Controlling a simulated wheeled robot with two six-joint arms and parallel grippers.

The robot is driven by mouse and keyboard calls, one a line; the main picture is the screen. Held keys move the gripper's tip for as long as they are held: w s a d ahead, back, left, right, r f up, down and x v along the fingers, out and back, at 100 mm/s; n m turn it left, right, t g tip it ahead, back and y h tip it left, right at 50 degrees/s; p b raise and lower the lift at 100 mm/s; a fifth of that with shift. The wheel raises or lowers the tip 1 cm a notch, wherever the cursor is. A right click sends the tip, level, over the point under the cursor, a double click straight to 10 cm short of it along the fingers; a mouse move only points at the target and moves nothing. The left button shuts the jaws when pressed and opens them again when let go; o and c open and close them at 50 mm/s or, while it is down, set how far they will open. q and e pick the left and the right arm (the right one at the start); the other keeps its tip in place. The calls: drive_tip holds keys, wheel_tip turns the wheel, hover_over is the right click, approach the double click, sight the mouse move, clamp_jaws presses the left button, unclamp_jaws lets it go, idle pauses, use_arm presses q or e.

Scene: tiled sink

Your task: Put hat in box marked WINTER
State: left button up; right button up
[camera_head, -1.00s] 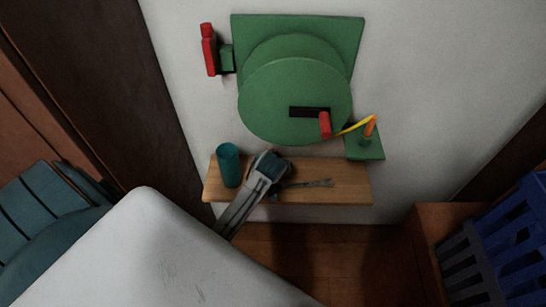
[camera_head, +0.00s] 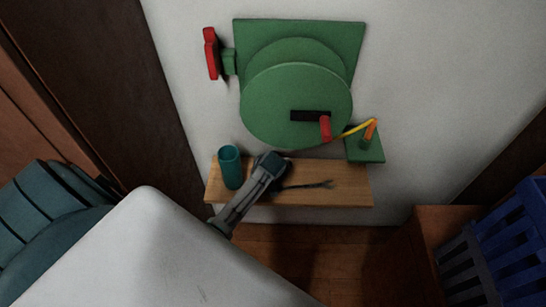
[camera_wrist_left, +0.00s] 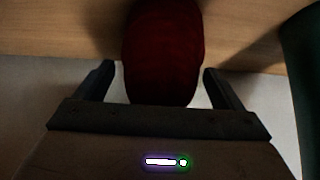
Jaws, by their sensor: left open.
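My left gripper (camera_head: 270,165) is over the wooden shelf (camera_head: 345,183), beside a teal cup (camera_head: 230,168). In the left wrist view its two fingers (camera_wrist_left: 160,82) are apart, with a dark red rounded thing (camera_wrist_left: 162,50) between them. I cannot tell whether this is the hat or whether the fingers touch it. It is hidden behind the gripper in the head view. No clear hat and no WINTER marking can be read. My right gripper is not in view.
A green wall device (camera_head: 295,105) with a round disc and red handle (camera_head: 325,128) hangs above the shelf. A blue slatted crate (camera_head: 510,245) stands at the right. A teal slatted object (camera_head: 40,215) is at the left. A dark forked shape on the shelf is unclear.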

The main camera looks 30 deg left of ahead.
use_arm(q)
drive_tip(key=c, duration=1.1)
drive_tip(key=shift+c, duration=0.3)
drive_tip(key=shift+r, duration=0.15)
